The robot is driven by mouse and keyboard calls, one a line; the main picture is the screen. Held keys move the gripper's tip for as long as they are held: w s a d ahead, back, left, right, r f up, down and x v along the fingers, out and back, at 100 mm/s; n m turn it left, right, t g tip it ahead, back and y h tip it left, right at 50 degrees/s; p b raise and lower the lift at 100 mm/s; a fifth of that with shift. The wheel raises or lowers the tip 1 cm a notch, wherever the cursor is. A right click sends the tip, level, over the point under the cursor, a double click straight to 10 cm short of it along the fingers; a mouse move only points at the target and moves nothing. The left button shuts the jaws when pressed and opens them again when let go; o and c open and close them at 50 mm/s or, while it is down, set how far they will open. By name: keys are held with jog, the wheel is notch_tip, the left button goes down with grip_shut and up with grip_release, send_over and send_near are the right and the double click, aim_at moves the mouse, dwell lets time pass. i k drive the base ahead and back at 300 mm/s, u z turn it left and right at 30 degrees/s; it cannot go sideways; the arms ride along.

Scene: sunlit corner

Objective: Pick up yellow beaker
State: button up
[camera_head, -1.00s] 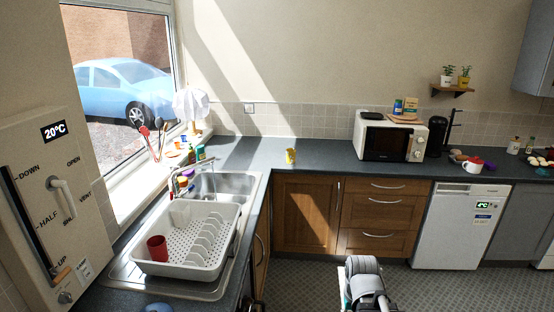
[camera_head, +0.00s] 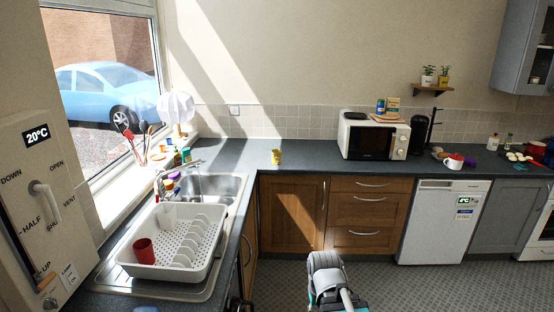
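A small yellow beaker (camera_head: 276,157) stands on the dark grey worktop (camera_head: 310,158), near the corner, to the right of the sink and left of the microwave. Nothing touches it. Part of my arm shows at the bottom middle of the view, over the floor, well in front of and below the worktop. My gripper's fingers cannot be made out there.
A white dish rack (camera_head: 146,264) with a red cup (camera_head: 144,251) stands by the sink (camera_head: 205,187). A microwave (camera_head: 374,138) is right of the beaker. Wooden cupboards (camera_head: 291,213) and a white dishwasher (camera_head: 443,223) front the worktop. The patterned floor (camera_head: 385,285) before them is clear.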

aim_at(276, 154)
jog(key=z, duration=0.05)
jog(key=i, duration=1)
jog(key=u, duration=0.05)
